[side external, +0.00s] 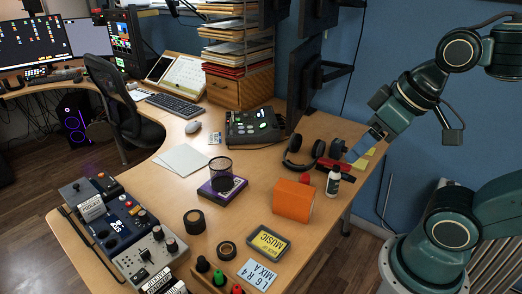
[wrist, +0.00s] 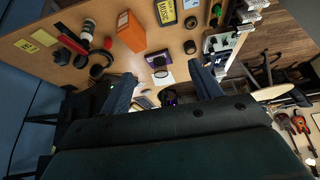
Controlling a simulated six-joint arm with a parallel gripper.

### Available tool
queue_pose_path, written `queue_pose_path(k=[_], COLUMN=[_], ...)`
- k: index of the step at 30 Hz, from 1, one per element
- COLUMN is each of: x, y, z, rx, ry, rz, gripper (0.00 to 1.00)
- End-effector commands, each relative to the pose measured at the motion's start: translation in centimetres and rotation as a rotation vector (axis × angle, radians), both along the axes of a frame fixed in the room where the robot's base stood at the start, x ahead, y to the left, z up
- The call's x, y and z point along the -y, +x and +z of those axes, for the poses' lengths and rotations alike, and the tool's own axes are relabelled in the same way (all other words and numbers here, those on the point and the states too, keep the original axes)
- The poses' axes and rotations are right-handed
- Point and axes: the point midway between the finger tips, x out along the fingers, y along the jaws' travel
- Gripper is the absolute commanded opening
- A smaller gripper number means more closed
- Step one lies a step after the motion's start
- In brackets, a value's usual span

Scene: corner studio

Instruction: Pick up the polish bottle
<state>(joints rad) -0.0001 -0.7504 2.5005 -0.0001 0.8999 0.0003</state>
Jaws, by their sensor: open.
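The polish bottle (side external: 333,182) is a small dark bottle with a white label. It stands upright near the table's right edge, just right of the orange box. In the wrist view the bottle (wrist: 87,31) shows at the upper left, outside the span of the fingers. My gripper (side external: 365,145) hangs above and behind the bottle in the side view, apart from it. In the wrist view my gripper (wrist: 165,86) has its two fingers wide apart with nothing held between them.
An orange box (side external: 293,201) and a red round object (side external: 304,178) stand close left of the bottle. Headphones (side external: 297,158) lie behind it. A purple box (side external: 222,190) with a dark mesh cup sits further left. A framed yellow sign (side external: 267,243) lies in front.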

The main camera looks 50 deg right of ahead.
Motion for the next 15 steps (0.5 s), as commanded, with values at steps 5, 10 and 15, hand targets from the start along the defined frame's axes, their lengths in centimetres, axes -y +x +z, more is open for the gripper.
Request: queue_pose_path(k=[5,10,15], x=[0.0,0.0,0.0], y=[0.01,0.02,0.02], z=[0.0,0.01,0.01], rx=[0.0,0.0,0.0], ry=[0.0,0.0,0.0], rz=[0.0,0.0,0.0], gripper=[0.63,0.63,0.63])
